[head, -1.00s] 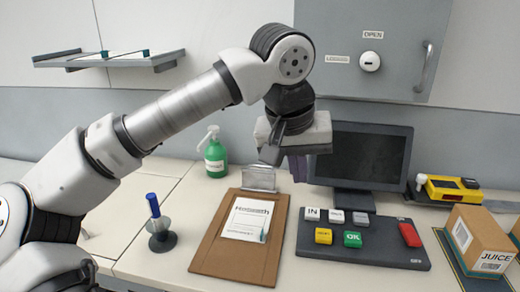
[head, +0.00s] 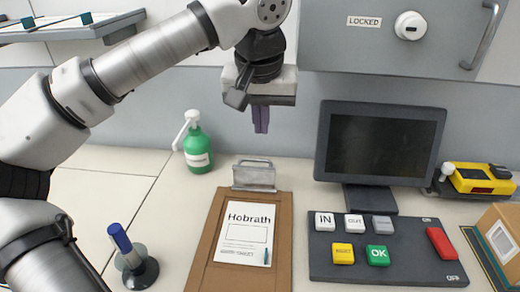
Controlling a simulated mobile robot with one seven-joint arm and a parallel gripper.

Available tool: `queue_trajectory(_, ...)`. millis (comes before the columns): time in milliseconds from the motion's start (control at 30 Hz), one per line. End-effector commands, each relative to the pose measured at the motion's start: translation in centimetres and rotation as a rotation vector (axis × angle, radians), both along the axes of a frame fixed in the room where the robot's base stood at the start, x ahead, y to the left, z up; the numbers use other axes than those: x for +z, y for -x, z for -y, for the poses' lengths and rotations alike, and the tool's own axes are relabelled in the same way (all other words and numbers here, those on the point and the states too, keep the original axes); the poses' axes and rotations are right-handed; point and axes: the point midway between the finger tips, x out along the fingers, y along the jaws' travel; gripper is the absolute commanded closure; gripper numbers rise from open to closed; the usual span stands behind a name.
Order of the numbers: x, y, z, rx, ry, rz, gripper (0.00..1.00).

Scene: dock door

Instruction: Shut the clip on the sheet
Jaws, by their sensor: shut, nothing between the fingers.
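The brown clipboard (head: 205,262) lies on the counter with a white sheet (head: 245,235) on it, printed "Hobrath". The grey metal clip (head: 254,176) is at the board's far end, just beyond the sheet's top edge. Its plate looks raised, but the exact angle is hard to tell. My gripper (head: 261,128) hangs above and behind the clip in the picture, apart from it, fingers pointing down. The fingers are together with nothing between them.
A green pump bottle (head: 197,148) stands left of the clip, and a blue-handled stamp (head: 130,258) left of the board. A monitor (head: 378,145) and a button panel (head: 385,262) are to the right. A locked grey cabinet (head: 400,50) hangs above.

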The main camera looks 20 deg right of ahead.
Motion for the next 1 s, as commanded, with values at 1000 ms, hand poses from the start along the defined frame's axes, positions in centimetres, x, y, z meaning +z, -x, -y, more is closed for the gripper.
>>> queue_trajectory(1000, -9.6, -2.2, 1.0, 0.0, 0.001, 0.0, 1.0)
